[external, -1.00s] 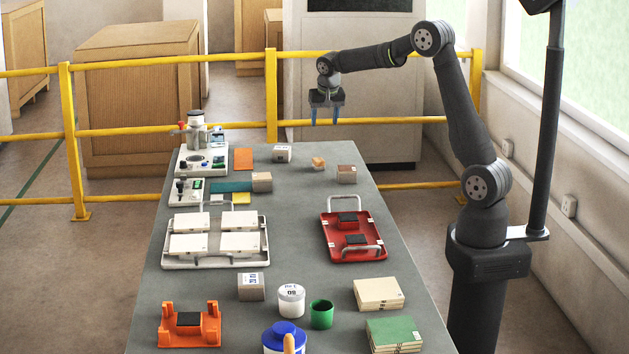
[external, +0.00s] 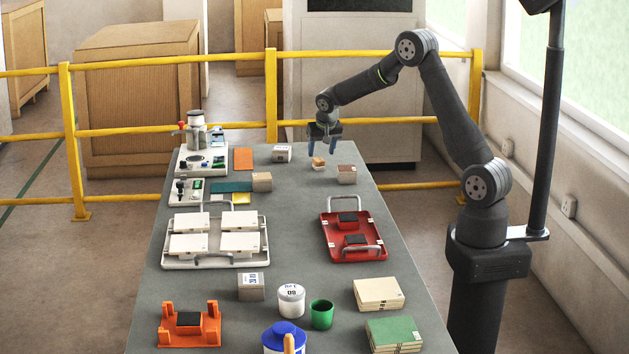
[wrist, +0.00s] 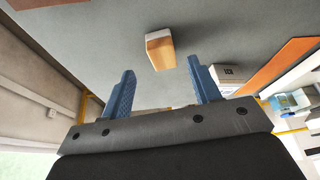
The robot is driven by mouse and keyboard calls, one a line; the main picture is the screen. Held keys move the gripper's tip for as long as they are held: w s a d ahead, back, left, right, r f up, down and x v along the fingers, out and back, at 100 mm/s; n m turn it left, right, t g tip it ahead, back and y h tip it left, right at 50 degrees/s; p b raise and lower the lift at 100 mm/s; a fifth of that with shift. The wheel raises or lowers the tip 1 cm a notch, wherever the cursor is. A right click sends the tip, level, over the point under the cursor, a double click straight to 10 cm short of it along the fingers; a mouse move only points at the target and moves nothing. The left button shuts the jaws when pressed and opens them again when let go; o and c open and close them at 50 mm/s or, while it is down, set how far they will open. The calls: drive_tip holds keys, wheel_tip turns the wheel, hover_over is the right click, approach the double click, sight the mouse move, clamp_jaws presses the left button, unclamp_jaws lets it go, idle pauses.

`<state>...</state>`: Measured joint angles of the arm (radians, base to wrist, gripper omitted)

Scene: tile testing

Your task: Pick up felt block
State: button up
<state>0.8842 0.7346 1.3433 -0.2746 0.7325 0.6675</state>
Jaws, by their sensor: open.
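A small block with a wood-brown top and a pale lower layer (external: 318,164), which looks like the felt block, lies on the far part of the grey table. It also shows in the wrist view (wrist: 160,51), near the line between the blue fingertips and slightly beyond them. My gripper (external: 323,151) is just above and around the block's spot, fingers pointing down. My fingers are apart, with empty space between them in the wrist view (wrist: 161,66). Whether they touch the block cannot be told; it looks apart from both.
A brown-topped grey block (external: 347,176) stands close on the right. A white-grey labelled box (external: 282,154) stands on the left, with an orange sheet (external: 243,159) beyond it. A red tray (external: 372,252) with dark pads lies nearer. Bare table surrounds the block.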

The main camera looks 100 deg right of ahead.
sight(319, 160)
drive_tip(key=x, duration=0.5)
drive_tip(key=shift+w+a, duration=0.15)
drive_tip(key=shift+w, duration=0.05)
drive_tip(key=shift+c, duration=0.3)
drive_tip(key=c, duration=1)
